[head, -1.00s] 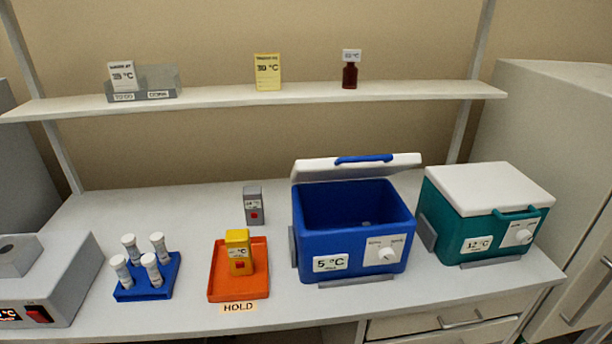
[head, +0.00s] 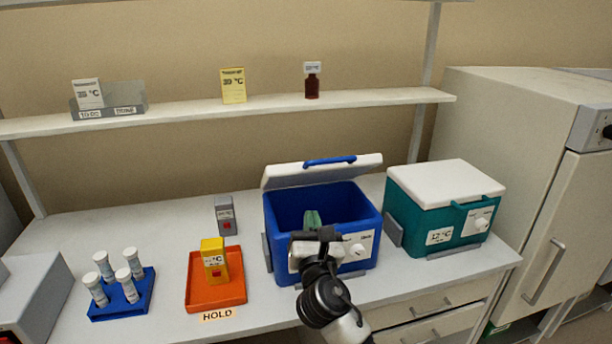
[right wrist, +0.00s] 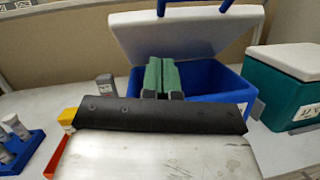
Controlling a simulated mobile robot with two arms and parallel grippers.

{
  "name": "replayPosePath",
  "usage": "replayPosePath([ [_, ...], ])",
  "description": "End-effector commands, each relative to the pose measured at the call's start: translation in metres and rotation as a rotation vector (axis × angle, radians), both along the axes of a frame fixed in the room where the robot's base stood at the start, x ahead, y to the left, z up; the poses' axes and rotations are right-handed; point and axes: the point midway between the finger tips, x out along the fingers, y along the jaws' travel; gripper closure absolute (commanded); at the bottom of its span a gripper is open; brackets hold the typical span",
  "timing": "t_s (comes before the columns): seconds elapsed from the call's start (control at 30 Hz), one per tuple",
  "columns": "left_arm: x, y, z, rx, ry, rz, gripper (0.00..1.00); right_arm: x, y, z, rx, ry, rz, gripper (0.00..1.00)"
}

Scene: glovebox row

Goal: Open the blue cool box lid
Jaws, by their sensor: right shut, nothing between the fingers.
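The blue cool box (head: 281,213) stands on the bench with its white lid (head: 330,172) raised and tilted back. The lid has a blue handle (head: 330,160). The box also shows in the right wrist view (right wrist: 205,77), with its lid (right wrist: 190,35) up behind it. My right gripper (head: 312,220) is in front of the box, its green fingers over the box's front side. In the right wrist view the fingers (right wrist: 162,75) are together with nothing between them. My arm hides part of the box's front and label. My left gripper is not in view.
A teal cool box (head: 440,215) with a closed white lid stands to the right. An orange tray (head: 234,294) with a yellow carton (head: 214,262) and a blue rack (head: 120,306) of white-capped tubes are to the left. A shelf (head: 200,116) runs above.

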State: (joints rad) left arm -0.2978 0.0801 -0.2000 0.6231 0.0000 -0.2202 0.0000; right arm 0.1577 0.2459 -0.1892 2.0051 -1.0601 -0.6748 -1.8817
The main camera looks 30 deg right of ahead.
Motion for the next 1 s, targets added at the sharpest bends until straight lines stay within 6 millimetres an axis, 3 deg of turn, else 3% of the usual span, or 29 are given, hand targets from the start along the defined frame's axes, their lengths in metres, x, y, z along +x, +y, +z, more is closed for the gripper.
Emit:
replayPosePath([
  [0.33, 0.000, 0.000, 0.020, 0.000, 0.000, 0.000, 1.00, 0.067, -0.026, 0.024, 0.003, 0.000, 0.000, 1.00],
  [0.4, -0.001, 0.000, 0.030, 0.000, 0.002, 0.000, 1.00, 0.070, -0.030, 0.038, 0.004, 0.000, 0.000, 1.00],
  [0.6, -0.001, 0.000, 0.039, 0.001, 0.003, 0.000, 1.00, 0.078, -0.036, 0.052, 0.004, 0.002, 0.001, 1.00],
  [1.0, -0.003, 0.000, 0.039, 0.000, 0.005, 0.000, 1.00, 0.079, -0.037, 0.054, 0.005, 0.001, 0.002, 1.00],
])
